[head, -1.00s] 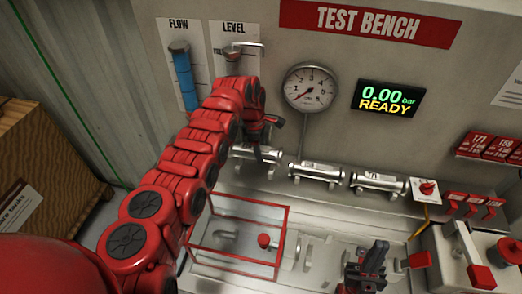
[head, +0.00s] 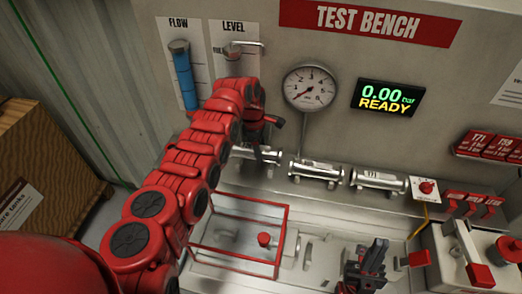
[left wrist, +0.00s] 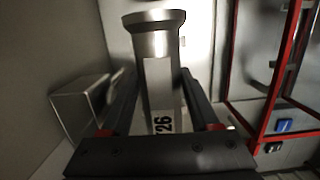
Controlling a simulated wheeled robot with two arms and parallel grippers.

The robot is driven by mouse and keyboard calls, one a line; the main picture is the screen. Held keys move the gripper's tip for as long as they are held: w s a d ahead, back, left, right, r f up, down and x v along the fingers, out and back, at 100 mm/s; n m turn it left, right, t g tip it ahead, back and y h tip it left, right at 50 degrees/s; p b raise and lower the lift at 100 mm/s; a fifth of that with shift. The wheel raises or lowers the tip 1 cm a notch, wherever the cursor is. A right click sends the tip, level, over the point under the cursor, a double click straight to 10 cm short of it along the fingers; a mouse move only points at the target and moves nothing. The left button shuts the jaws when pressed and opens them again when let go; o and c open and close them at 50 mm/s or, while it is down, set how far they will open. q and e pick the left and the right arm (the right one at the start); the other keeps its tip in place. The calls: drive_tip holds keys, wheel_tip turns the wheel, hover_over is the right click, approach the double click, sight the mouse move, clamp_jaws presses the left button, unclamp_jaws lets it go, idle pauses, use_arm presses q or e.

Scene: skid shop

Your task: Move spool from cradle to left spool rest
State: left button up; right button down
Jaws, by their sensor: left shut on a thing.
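My left gripper (head: 262,140) reaches the left end of the spool row under the gauge. It is shut on a silver spool (head: 262,155). In the left wrist view the spool (left wrist: 155,45) lies between the two dark fingers, with a flanged end and a white label ending in 26. My gripper and arm hide part of the left rest, so I cannot tell whether the spool touches it. The cradle area, inside a red-framed guard (head: 283,240), shows no spool. My right gripper (head: 372,255) stands low at the right of the guard; its jaw state is unclear.
Two more spools lie to the right, a middle one (head: 316,172) and a right one (head: 378,180). A gauge (head: 310,86) and a display reading 0.00 bar READY (head: 389,98) are on the back panel. A wooden crate (head: 45,165) stands at left.

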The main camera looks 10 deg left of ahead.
idle(0.4)
use_arm(q)
drive_tip(key=shift+f+b, duration=0.45)
drive_tip(key=shift+f, duration=0.35)
drive_tip(key=shift+f, duration=0.25)
drive_tip(key=shift+f+b, duration=0.3)
drive_tip(key=shift+f, duration=0.05)
drive_tip(key=shift+f, duration=0.45)
idle(0.6)
drive_tip(key=o, duration=1.1)
drive_tip(key=shift+o, duration=0.2)
drive_tip(key=shift+o, duration=0.5)
